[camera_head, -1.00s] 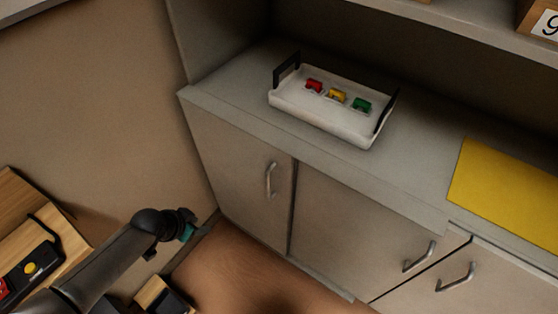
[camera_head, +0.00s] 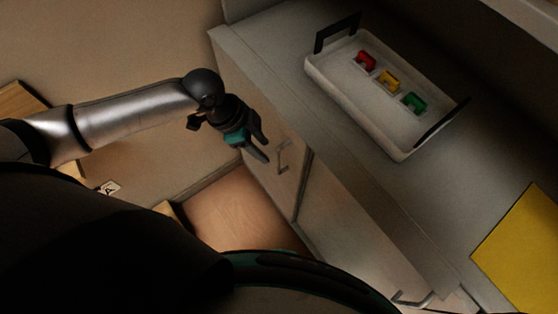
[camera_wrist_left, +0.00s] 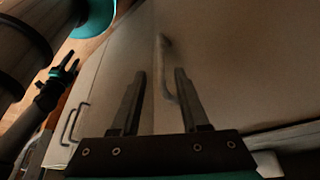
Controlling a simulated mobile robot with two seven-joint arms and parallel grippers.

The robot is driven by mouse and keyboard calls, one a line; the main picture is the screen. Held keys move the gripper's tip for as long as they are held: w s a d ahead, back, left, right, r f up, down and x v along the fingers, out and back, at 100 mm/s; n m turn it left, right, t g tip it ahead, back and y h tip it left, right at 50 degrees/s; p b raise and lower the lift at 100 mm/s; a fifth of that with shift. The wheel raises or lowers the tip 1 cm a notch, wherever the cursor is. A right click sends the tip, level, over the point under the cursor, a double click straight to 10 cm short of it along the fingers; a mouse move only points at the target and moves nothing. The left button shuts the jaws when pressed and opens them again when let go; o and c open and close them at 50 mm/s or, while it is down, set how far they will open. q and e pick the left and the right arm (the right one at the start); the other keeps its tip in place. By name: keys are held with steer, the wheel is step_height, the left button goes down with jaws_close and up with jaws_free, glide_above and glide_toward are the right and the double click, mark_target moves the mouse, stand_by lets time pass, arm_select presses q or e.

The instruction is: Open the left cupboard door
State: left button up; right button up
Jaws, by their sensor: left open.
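The left cupboard door (camera_head: 262,100) is grey-beige and looks shut. Its metal handle (camera_head: 284,156) is a vertical bar near the door's right edge. My left gripper (camera_head: 264,149) is open and empty, just left of the handle, with its fingers pointing at it. In the left wrist view the two fingers (camera_wrist_left: 160,74) stand apart, with the handle (camera_wrist_left: 168,72) seen between them, nearer the right finger. Contact with the handle cannot be made out. My right gripper (camera_wrist_left: 72,64) shows small and dark at the left of the wrist view.
A white tray (camera_head: 350,100) with red, yellow and green pieces stands on the counter (camera_head: 275,62) above the door. A yellow sheet (camera_head: 525,250) lies further right. The neighbouring door (camera_head: 345,225) has its own handle (camera_head: 412,299). Wooden floor (camera_head: 235,210) is free below.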

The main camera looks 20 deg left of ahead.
arm_select(q)
steer(key=b, duration=0.2)
glide_above(278, 172)
steer(key=f, duration=0.8)
steer(key=shift+w+a, duration=0.2)
steer(key=shift+a, duration=0.1)
steer(key=shift+d+f+b, duration=0.25)
steer(key=shift+f+b, duration=0.1)
steer(key=shift+f, duration=0.2)
steer(key=shift+w, duration=0.1)
steer(key=shift+c, duration=0.2)
jaws_close()
